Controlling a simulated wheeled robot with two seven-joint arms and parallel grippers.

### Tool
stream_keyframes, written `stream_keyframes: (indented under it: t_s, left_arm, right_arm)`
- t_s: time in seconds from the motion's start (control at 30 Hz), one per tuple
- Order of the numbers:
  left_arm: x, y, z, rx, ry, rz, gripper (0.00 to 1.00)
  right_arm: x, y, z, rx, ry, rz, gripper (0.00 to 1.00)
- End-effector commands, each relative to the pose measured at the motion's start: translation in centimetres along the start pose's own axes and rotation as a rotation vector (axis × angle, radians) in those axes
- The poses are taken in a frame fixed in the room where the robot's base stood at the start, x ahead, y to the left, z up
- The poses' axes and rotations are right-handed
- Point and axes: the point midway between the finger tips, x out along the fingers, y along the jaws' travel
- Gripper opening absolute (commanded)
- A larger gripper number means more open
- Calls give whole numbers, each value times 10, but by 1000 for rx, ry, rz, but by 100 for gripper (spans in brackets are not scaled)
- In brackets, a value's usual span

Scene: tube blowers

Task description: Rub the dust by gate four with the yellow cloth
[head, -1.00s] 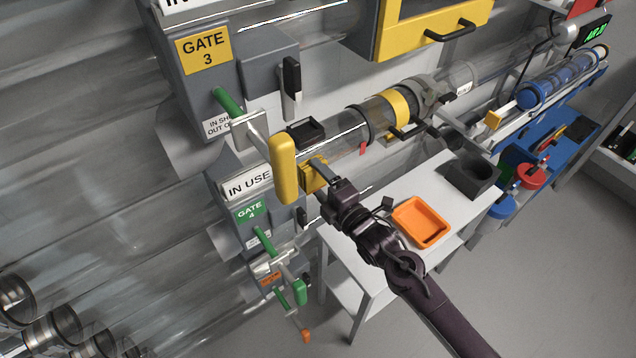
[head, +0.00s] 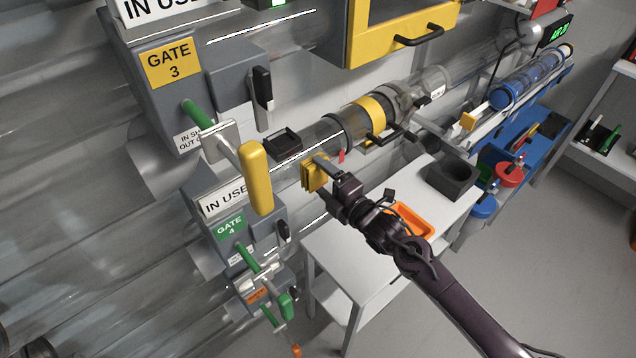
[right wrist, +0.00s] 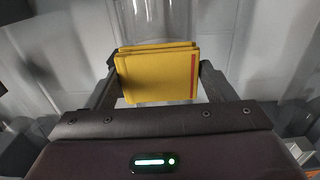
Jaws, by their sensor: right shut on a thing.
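The yellow cloth (head: 313,175) is a folded pad held in my right gripper (head: 322,170). In the right wrist view the cloth (right wrist: 157,75) sits between both fingers, in front of a clear tube (right wrist: 150,20). Gate four (head: 229,227) has a green sign and stands left of and below the cloth in the head view, apart from it. Its green-ended handle (head: 285,305) sticks out below. I cannot make out any dust in either view. My left gripper is not in view.
Gate three's yellow handle (head: 256,178) juts out just left of the cloth. A small black tray (head: 283,144) sits above the cloth. A white table (head: 345,260) carries an orange tray (head: 412,222) and a dark holder (head: 452,178). Clear tubes run behind.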

Motion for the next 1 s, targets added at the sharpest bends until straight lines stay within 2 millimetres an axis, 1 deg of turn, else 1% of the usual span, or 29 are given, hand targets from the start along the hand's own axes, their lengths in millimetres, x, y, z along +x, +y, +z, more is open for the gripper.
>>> stream_keyframes:
  t_s: [0.17,0.4,0.5,0.73,1.0]
  left_arm:
    - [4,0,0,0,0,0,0]
    - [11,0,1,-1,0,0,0]
    - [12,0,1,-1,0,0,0]
    - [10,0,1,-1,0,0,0]
    - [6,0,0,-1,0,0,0]
  right_arm:
    - [0,0,11,-2,-2,1,58]
    - [1,0,32,-2,-3,1,58]
    - [1,1,36,-2,-2,2,58]
    - [-1,1,31,1,0,1,58]
    - [1,1,8,2,2,1,58]
